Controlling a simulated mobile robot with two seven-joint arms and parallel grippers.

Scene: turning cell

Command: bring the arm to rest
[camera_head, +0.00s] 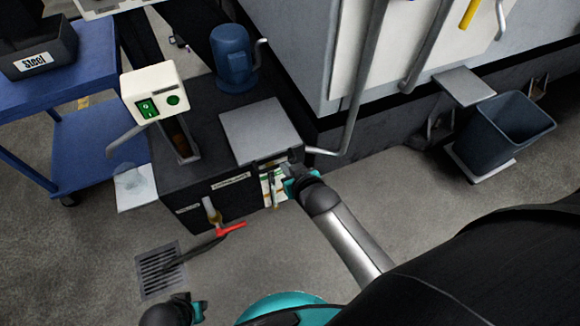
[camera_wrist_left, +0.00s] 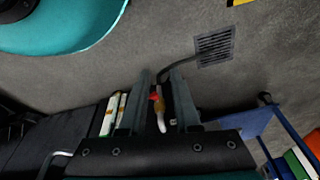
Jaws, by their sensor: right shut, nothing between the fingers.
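My right arm reaches in from the lower right in the head view. Its gripper (camera_head: 290,167) is shut and empty at the front of the black coolant tank (camera_head: 228,180), beside the grey lid (camera_head: 260,130). I cannot tell whether it touches the tank. Part of my left arm shows at the bottom left of the head view; its fingers are not clear there. In the left wrist view my left gripper (camera_wrist_left: 160,78) has its two fingers apart with nothing held between them. A valve with a red handle (camera_head: 230,229) appears beyond that gap.
A floor drain (camera_head: 160,272) lies in front of the tank, with a dark hose over it. A blue pump (camera_head: 233,57) stands on the tank. A blue cart (camera_head: 85,75) is at left, a grey bin (camera_head: 505,132) at right. Machine pipes hang close above the right arm.

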